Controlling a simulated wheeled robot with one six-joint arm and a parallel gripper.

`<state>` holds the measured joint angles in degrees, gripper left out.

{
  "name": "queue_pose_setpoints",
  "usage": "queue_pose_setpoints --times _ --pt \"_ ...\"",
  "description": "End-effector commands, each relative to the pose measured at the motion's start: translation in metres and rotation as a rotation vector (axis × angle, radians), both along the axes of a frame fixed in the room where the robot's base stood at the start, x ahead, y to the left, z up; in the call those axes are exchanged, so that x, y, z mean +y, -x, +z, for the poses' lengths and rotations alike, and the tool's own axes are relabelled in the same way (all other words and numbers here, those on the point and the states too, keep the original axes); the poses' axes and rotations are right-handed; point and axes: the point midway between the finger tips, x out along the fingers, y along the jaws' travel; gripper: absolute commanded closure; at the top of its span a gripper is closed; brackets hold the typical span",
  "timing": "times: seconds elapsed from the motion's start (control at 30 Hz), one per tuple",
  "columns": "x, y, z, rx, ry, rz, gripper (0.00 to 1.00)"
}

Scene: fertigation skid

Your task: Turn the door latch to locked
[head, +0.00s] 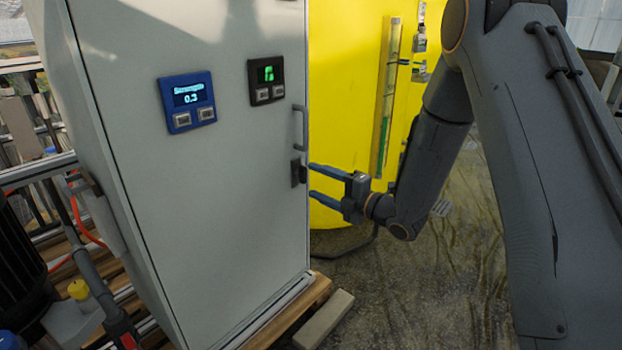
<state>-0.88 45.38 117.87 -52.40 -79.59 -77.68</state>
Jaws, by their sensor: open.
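The door latch (297,172) is a small dark piece on the right edge of a pale grey cabinet door (220,220). It sits just below a grey vertical pull handle (300,128). The latch looks roughly upright, but whether it is locked cannot be told. My gripper (312,183) is open, its two blue-grey fingers pointing left at the door edge. One fingertip is above the other, near the latch's right side. Whether they touch the latch or door cannot be told. Nothing shows between the fingers.
The door carries a blue display panel (188,102) and a black display panel (266,81). A yellow tank (345,90) stands behind the cabinet. Pipes and a dark motor (18,262) are at left. A beam (324,318) lies at the cabinet's foot; floor to its right is clear.

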Motion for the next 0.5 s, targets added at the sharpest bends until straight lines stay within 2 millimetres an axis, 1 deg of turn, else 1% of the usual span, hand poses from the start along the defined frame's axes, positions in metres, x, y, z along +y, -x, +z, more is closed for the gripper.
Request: queue_pose_setpoints --times 0.03,0.2,0.33,0.5 --pt "-0.008 0.006 0.001 0.003 0.0 -0.003 0.41" --pt "-0.026 0.02 0.001 0.001 0.0 -0.002 0.41" --pt "-0.033 0.026 0.0 0.001 0.001 0.0 0.41" --pt "-0.035 0.028 0.0 0.001 0.001 0.001 0.41"
